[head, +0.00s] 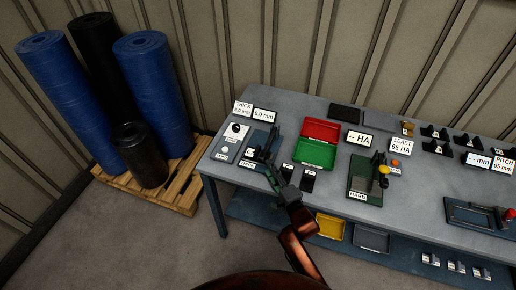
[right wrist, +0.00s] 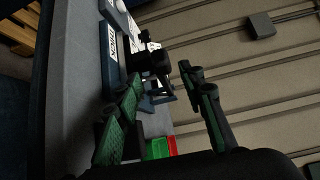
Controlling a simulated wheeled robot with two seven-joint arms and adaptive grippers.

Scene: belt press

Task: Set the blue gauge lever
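In the right wrist view the two green-padded fingers (right wrist: 165,105) are spread apart with nothing between the pads. The gauge's dark upright part (right wrist: 150,65) shows beyond them, apart from the pads as far as I can tell. My left gripper is not in view.
A red tray (head: 320,130) and a green tray (head: 314,153) lie right of the gauge, with small dark pieces (head: 308,181) nearby. A green hardness tester (head: 365,180) stands further right. Blue rolls (head: 155,75) stand on a pallet (head: 180,190) left of the table.

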